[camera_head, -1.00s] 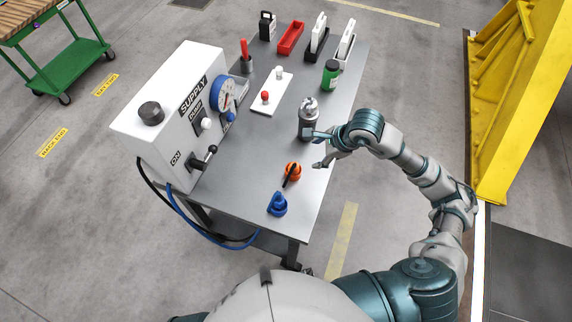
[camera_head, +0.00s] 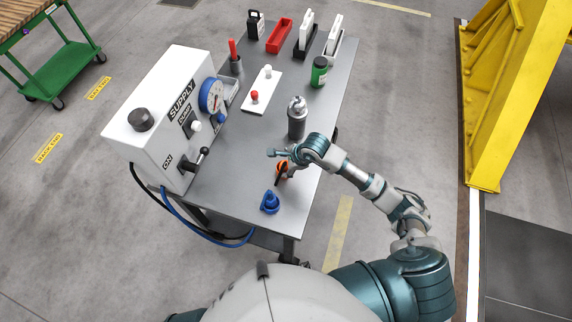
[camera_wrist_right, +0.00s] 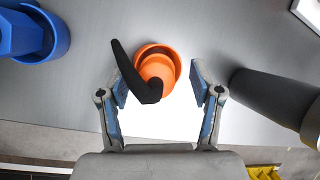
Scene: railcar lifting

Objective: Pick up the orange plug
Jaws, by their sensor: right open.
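The orange plug (camera_head: 282,168) stands on the grey metal table near its front right part, partly covered by my right gripper in the head view. In the right wrist view the orange plug (camera_wrist_right: 158,66) has a round orange body and a bent black handle (camera_wrist_right: 134,72). My right gripper (camera_head: 276,160) is open. In the right wrist view its two fingers (camera_wrist_right: 158,82) stand on either side of the plug's near part, with a gap on each side. My left gripper does not show.
A blue plug (camera_head: 270,202) stands nearer the table's front edge. A dark grey cylinder (camera_head: 296,120) stands just behind the right gripper. The white supply box (camera_head: 165,125) fills the table's left side. A green bottle (camera_head: 319,72) and a white plate (camera_head: 262,92) are farther back.

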